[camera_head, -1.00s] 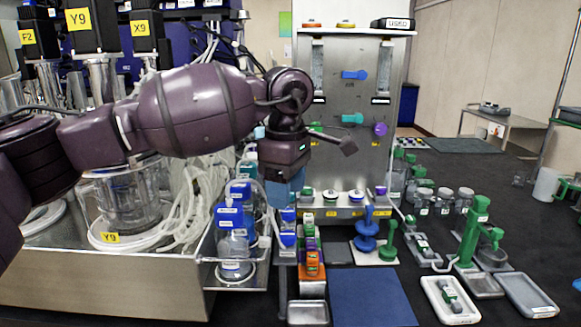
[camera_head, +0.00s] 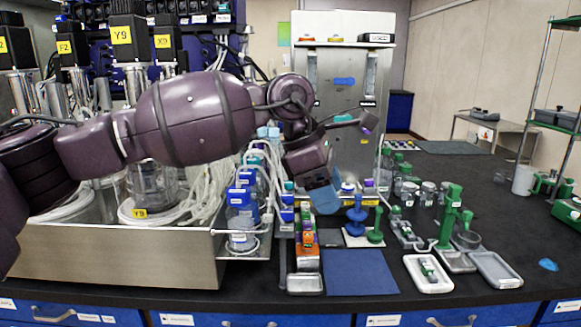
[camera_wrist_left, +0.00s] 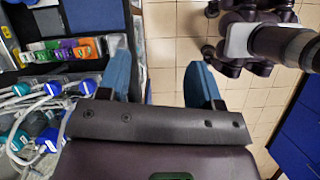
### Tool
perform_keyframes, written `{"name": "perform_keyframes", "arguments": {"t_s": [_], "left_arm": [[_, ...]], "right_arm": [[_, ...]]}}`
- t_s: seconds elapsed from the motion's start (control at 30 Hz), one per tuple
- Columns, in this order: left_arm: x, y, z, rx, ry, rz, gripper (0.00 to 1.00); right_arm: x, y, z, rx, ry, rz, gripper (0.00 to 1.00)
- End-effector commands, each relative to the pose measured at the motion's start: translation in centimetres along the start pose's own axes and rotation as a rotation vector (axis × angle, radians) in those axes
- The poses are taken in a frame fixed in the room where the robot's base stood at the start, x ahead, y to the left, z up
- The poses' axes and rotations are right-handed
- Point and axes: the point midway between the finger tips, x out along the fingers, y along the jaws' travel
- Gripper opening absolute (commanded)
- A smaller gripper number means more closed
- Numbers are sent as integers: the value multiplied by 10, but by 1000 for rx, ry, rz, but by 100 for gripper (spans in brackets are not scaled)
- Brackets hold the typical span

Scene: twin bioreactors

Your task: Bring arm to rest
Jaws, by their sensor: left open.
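My left arm (camera_head: 195,115) comes in from the left across the head view, in front of the bioreactors. Its gripper (camera_head: 326,200) hangs tilted down and to the right, with blue fingers, in front of the metal cabinet. In the left wrist view the two blue fingers (camera_wrist_left: 160,82) stand wide apart, with only tiled floor between them. The gripper is open and holds nothing. My right gripper shows in neither view.
Blue-capped bottles (camera_head: 241,215) stand close to the left of the gripper. Below it lie a dark blue mat (camera_head: 361,272) and a small metal tray (camera_head: 305,284). Green stands (camera_head: 449,220) and white trays (camera_head: 428,273) lie to the right. The far right bench is mostly clear.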

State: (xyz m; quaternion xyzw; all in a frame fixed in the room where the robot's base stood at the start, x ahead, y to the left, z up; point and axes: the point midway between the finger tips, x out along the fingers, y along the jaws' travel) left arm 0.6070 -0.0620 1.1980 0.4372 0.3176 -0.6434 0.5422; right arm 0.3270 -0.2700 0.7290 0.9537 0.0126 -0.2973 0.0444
Motion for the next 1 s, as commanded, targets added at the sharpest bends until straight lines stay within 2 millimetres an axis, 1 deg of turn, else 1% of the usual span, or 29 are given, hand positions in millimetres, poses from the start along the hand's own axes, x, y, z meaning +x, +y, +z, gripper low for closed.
{"name": "perform_keyframes", "arguments": {"t_s": [0.03,0.07,0.1,0.2,0.3,0.4,0.43,0.53,0.67,0.77,0.87,0.97,1.0], "left_arm": [[-6,-4,21,-19,-93,4,59],[-10,-7,35,-34,-155,2,59],[-15,-12,54,-55,-240,-4,59],[-27,-25,94,-135,-465,-52,59],[-36,-37,123,-254,-695,-141,59],[-47,-43,138,-412,-924,-254,59],[-51,-43,140,-467,-993,-291,59],[-61,-39,137,-649,-1189,-410,59],[-68,-28,118,-882,-1395,-548,59],[-68,-17,94,-1060,-1528,-645,59],[-62,-6,65,-1238,-1645,-733,59],[-53,3,32,-1413,-1749,-813,59],[-48,6,18,-1483,-1786,-844,59]], "right_arm": [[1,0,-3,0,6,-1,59],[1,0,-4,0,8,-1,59],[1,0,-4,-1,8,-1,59],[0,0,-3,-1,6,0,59],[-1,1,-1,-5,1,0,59],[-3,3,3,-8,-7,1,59],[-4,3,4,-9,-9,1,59],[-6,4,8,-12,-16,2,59],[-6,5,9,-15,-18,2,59],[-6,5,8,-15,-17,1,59],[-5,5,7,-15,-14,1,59],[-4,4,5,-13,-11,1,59],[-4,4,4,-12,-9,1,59]]}}
